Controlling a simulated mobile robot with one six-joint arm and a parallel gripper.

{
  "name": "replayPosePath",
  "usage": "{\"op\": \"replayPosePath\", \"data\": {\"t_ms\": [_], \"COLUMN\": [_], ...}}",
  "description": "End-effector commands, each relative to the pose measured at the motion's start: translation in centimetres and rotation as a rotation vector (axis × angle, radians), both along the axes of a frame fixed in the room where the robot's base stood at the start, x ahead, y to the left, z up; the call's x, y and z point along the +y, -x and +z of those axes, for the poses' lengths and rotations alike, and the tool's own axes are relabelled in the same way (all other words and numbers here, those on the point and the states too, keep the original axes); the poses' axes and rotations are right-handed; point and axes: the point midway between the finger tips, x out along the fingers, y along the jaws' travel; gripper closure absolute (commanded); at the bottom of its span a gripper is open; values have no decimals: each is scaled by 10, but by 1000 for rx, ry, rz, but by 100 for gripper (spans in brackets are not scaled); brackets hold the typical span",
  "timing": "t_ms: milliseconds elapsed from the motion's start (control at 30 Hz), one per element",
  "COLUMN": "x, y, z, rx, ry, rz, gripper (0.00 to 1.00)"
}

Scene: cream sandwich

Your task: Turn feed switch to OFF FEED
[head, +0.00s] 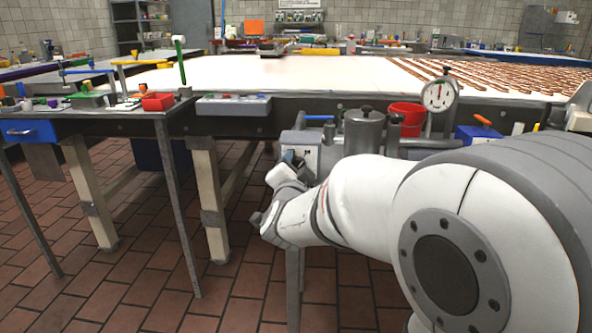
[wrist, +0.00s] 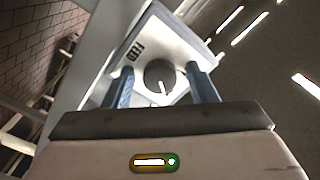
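The feed switch is a round dark grey knob (wrist: 158,72) with a white pointer line, on a pale panel (wrist: 178,36) marked "FEED" in the wrist view. The pointer slants a little from straight along the view. Any OFF marking is not readable. My gripper (wrist: 161,80) is open, with one bluish finger on each side of the knob. Gaps show between the fingers and the knob, and I cannot tell how deep the fingertips reach. In the head view my gripper (head: 292,162) is at the grey machine's pale front panel (head: 310,156), and the knob is hidden there.
A metal canister (head: 364,132), a red bucket (head: 407,118) and a round dial gauge (head: 439,95) stand close behind my arm. A long white-topped table (head: 300,72) lies beyond. A workbench with a blue drawer (head: 30,131) stands left. Tiled floor is open below.

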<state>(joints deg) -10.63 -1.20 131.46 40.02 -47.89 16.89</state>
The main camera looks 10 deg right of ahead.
Motion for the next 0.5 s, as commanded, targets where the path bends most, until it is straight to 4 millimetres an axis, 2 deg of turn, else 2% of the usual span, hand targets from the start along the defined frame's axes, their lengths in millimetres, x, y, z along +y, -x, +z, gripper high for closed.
{"op": "replayPosePath", "data": {"t_ms": [67,500], "x": [0,0], "y": [0,0], "z": [0,0], "rx": [0,-1], "ry": [0,0], "rz": [0,-1], "gripper": [55,91]}}
